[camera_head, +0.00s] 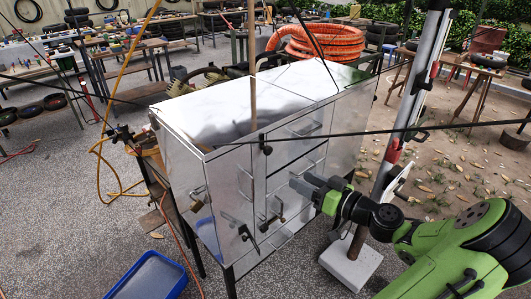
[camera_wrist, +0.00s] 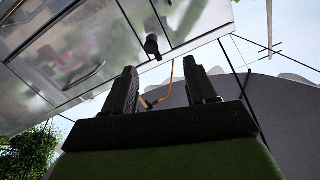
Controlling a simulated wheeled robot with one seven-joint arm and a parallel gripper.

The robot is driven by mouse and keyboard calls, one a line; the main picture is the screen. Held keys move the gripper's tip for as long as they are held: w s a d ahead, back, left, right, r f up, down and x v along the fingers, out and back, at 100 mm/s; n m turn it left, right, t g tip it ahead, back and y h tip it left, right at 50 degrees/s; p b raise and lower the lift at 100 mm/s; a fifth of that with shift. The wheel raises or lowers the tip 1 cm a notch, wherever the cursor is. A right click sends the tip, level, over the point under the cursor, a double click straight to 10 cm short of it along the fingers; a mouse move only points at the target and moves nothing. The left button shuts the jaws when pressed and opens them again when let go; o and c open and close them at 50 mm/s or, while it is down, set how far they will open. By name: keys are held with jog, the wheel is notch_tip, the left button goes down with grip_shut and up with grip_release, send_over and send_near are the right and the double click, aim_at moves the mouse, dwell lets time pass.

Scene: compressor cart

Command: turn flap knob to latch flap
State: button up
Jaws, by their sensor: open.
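A shiny metal cabinet (camera_head: 225,150) stands on dark legs in the middle of the head view. A small black knob (camera_head: 266,148) sits at the top of its front, just under the lid edge. A black knob, likely the same one, shows in the wrist view (camera_wrist: 152,44), beyond and between my fingertips. I cannot tell for sure which fitting is the flap knob. My gripper (camera_head: 303,184) is open and empty in front of the cabinet's right part, lower than the top knob. Both fingers show in the wrist view (camera_wrist: 160,68), apart from the knob.
More dark fittings sit on the cabinet front, including a handle (camera_head: 245,232) and a latch (camera_head: 196,200). A grey post on a pale base block (camera_head: 350,262) stands right of the cabinet, close to my arm. A blue tray (camera_head: 148,276) lies on the gravel; thin dark lines cross the view.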

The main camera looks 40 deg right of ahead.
jog(key=s+d+h, duration=0.1)
jog(key=d, duration=0.1)
send_near(270, 150)
jog(key=shift+m+t, duration=0.4)
jog(key=w, duration=0.8)
jog(key=shift+w+a+f+p, duration=0.1)
jog(key=shift+w+f+p, duration=0.25)
jog(key=shift+w+f, duration=0.05)
grip_shut()
